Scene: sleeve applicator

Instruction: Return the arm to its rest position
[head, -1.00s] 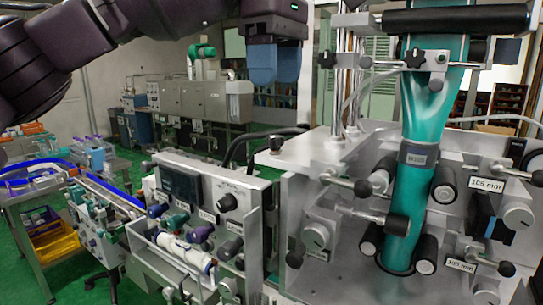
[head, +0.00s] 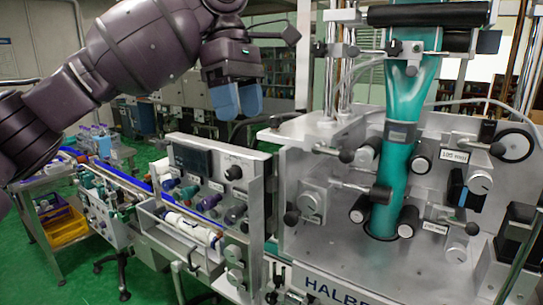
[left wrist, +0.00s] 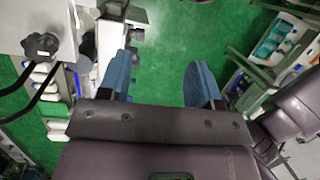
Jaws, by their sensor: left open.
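My left arm comes in from the left in the head view, raised and bent. My left gripper (head: 238,101) hangs with its blue fingertips down, above and behind the control box (head: 210,185) of the machine. In the left wrist view the same gripper (left wrist: 162,85) has its two blue fingers wide apart, with only green floor between them. It holds nothing. My right gripper does not show in either view.
The sleeve applicator (head: 320,240) with its teal sleeve (head: 402,110) fills the right side. A conveyor (head: 120,176) with bottles runs at the left, near a yellow bin (head: 66,228). A black knob (left wrist: 40,45) is close in the left wrist view. Green floor lies below.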

